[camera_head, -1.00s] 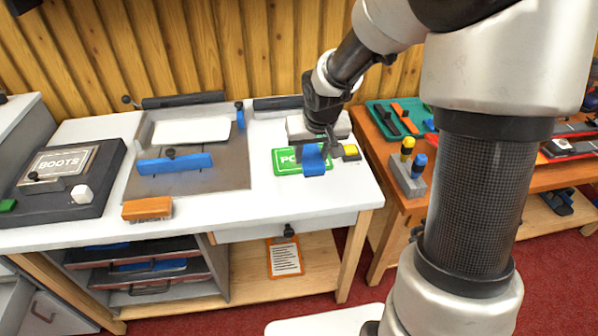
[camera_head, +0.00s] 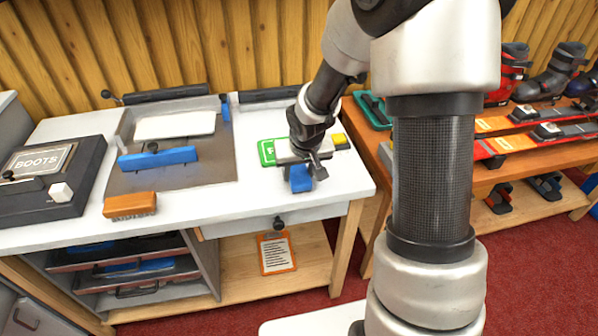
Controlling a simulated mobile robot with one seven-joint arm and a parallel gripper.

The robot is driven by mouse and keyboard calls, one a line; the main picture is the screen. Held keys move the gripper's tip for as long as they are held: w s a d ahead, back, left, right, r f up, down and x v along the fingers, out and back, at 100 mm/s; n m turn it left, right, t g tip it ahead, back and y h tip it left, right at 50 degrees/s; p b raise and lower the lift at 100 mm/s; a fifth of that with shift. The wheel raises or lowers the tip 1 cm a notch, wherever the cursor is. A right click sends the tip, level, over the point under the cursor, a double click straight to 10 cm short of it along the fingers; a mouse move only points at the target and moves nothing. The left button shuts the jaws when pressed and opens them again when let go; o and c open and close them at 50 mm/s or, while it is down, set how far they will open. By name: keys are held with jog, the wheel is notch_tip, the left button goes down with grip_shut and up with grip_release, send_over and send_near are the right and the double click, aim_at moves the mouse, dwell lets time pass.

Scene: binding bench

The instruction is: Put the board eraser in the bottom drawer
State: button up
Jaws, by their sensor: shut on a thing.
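The blue block in my gripper (camera_head: 308,170) looks like the board eraser (camera_head: 299,181). My gripper is shut on it from above, over the right part of the white bench, near its front edge. Its jaws partly cover it, and I cannot tell whether it touches the bench top. Below the bench at left is a stack of trays or drawers; the lowest one (camera_head: 150,286) has a dark handle at its front. A single shallow drawer (camera_head: 250,227) with a black knob sits under the bench top at right and looks closed. I cannot tell which is the bottom drawer.
An orange brush (camera_head: 130,205) lies near the bench's front edge. A blue-barred jig (camera_head: 158,158) stands behind it. An orange clipboard (camera_head: 277,253) leans below the drawer.

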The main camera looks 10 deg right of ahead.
jog(key=shift+f, duration=0.2)
jog(key=o, duration=1)
jog(key=shift+o, duration=0.2)
